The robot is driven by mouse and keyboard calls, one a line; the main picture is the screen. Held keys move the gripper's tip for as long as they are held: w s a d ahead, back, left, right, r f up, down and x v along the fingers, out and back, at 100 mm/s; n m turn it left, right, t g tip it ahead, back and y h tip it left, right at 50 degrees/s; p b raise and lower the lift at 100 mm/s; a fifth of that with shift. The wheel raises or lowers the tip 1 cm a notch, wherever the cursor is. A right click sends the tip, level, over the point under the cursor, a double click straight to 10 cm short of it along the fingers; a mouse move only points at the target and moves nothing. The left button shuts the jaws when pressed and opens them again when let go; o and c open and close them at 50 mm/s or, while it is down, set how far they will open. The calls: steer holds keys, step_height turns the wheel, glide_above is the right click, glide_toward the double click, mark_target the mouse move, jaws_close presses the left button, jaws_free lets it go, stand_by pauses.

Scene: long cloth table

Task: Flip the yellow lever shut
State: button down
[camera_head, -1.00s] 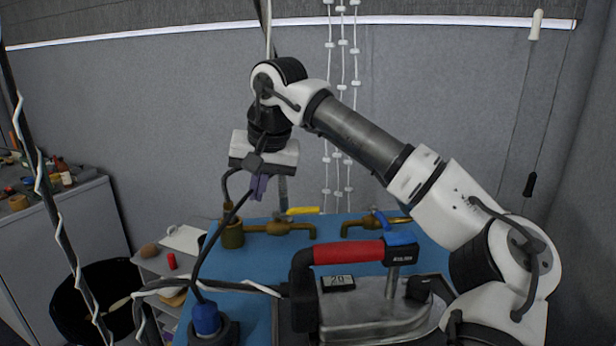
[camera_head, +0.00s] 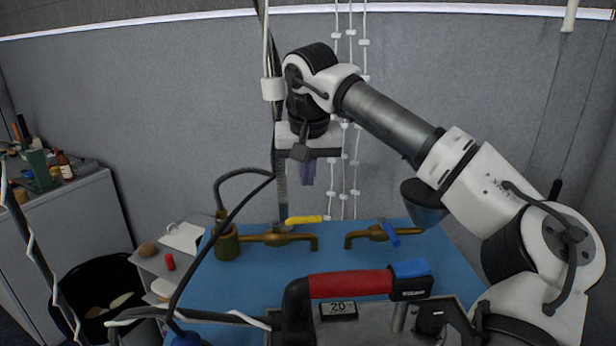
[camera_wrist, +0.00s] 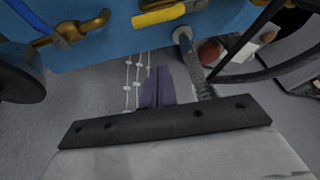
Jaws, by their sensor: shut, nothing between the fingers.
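The yellow lever (camera_head: 307,219) sits on top of the left brass tap (camera_head: 262,238) on the blue table. It points right, roughly along the pipe above the spout. It also shows at the top of the wrist view (camera_wrist: 158,15). My gripper (camera_head: 308,181) has purple fingers and hangs pointing down above the lever in the head view, apart from it. In the wrist view the fingers (camera_wrist: 159,73) are together and hold nothing. How far the fingers are from the lever in depth is hard to tell.
A second brass tap (camera_head: 367,236) with a blue lever (camera_head: 391,235) stands to the right. A large red-handled object (camera_head: 349,284) fills the front of the table. A dark hose (camera_head: 238,207) loops left of my gripper. Hanging cords (camera_head: 354,100) are behind.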

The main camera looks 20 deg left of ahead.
mark_target(297, 222)
steer(key=p+x, duration=0.1)
steer(key=x, duration=0.6)
steer(key=shift+w+f+p, duration=0.1)
steer(key=shift+f+p, duration=0.1)
steer(key=shift+p, duration=0.2)
steer(key=s, duration=0.1)
steer(key=p, duration=0.1)
steer(key=s+d, duration=0.1)
steer(key=shift+s+r, duration=0.3)
steer(key=shift+s, duration=0.05)
steer(key=shift+s+d, duration=0.1)
steer(key=shift+s, duration=0.35)
